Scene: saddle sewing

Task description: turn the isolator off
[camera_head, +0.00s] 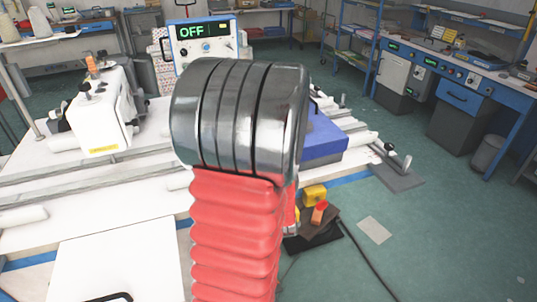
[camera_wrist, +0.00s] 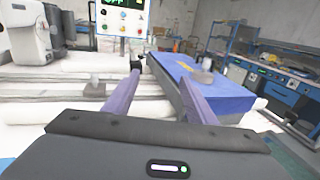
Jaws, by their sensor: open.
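No switch is plainly marked as the isolator. A control box (camera_head: 207,40) stands at the back, with a green display reading OFF, a knob and small buttons; the wrist view shows its lower part (camera_wrist: 121,18) at the top. A small yellow block (camera_head: 314,194) sits low beside my arm, with an orange-red piece (camera_head: 319,212) near it; whether either is the isolator I cannot tell. My gripper (camera_wrist: 161,72) is open, its two purple fingers apart with nothing held between them. In the head view my arm hides the gripper.
A white sewing machine (camera_head: 103,110) stands on the white table (camera_head: 120,225) at left. A blue block (camera_head: 322,138) lies right of my arm and just beyond my fingers in the wrist view (camera_wrist: 222,96). A blue bench (camera_head: 460,95) with panels stands at right. Green floor between is mostly clear.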

